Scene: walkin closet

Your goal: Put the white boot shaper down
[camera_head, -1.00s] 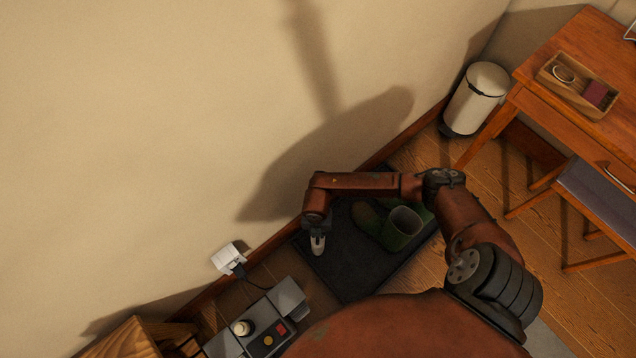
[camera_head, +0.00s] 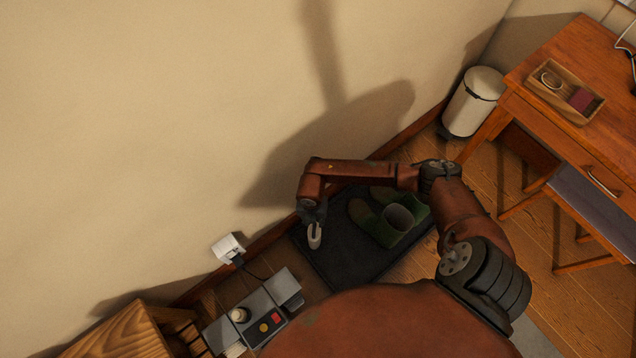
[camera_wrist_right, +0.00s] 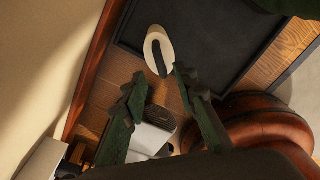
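The white boot shaper (camera_head: 315,237) is a small pale rounded piece at the left end of the dark tray (camera_head: 345,270). In the right wrist view the shaper (camera_wrist_right: 154,42) shows as a white loop near the tray's edge, just beyond the fingertips. My right gripper (camera_head: 313,214) is directly above it. Its two dark green fingers (camera_wrist_right: 160,78) are spread, with a gap on either side of the shaper. Whether the shaper's underside fully touches the tray cannot be told. Green boots (camera_head: 385,222) stand on the tray to the right. My left gripper is not in view.
A white bin (camera_head: 473,100) and a desk (camera_head: 560,75) stand at the right. The tray's front part is clear.

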